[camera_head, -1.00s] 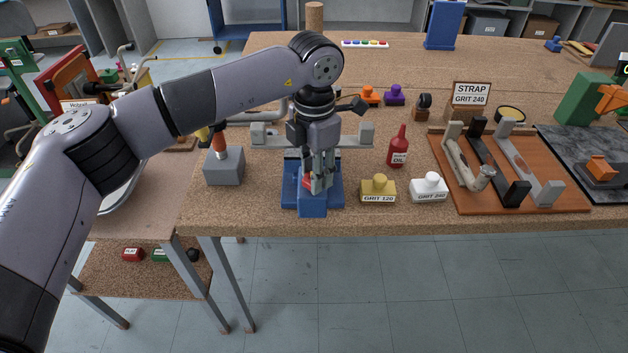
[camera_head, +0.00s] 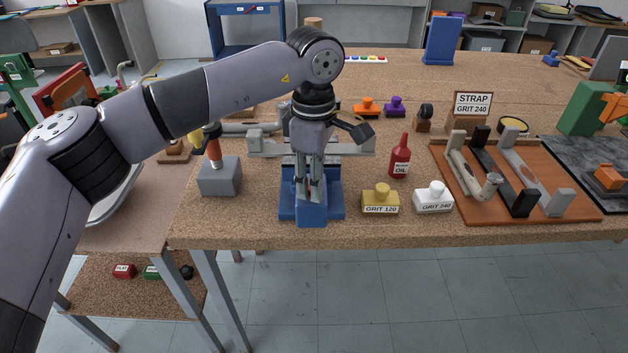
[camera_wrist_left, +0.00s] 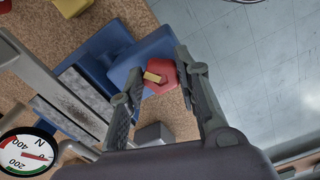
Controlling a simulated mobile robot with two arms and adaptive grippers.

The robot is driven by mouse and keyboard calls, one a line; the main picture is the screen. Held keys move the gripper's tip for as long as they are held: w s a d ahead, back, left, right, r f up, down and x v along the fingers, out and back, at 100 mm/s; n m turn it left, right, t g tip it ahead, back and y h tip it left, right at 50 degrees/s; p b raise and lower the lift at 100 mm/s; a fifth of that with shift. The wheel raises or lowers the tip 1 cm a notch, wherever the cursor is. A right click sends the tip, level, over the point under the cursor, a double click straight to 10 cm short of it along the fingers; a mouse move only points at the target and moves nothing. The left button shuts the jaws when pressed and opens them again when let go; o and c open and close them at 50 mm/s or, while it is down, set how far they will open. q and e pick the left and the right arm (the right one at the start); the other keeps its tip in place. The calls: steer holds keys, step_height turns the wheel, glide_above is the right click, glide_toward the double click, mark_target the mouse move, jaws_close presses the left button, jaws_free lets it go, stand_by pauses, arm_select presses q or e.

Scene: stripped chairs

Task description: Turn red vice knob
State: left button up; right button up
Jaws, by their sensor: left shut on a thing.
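A blue vice (camera_head: 312,213) with grey jaws stands at the front edge of the cork-topped bench. It also shows in the left wrist view (camera_wrist_left: 112,42). Its red knob (camera_wrist_left: 166,84), with a yellow mark on it, sits at the blue front end. In the head view the knob is mostly hidden by the fingers. My left gripper (camera_head: 310,194) reaches down from above to the vice front. In the left wrist view the gripper (camera_wrist_left: 157,68) has one finger on each side of the knob and is shut on it. My right gripper is not in view.
A grey block with an orange handle (camera_head: 219,178) stands left of the vice. To the right are a yellow GRIT 120 block (camera_head: 380,200), a white GRIT 240 block (camera_head: 433,200) and a red oil bottle (camera_head: 400,157). A round gauge (camera_wrist_left: 26,152) shows beside the vice.

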arm_select(q)
steer(key=m, duration=0.4)
steer(key=shift+s+f+m, duration=0.25)
steer(key=shift+s+m, duration=0.05)
steer(key=shift+o, duration=0.2)
steer(key=shift+s+a+m+b, duration=0.1)
steer(key=shift+m+b, duration=0.25)
steer(key=shift+m, duration=1.55)
steer(key=shift+c, duration=0.2)
steer(key=o, duration=1.2)
steer(key=shift+a+r, duration=0.1)
steer(key=shift+r, duration=0.1)
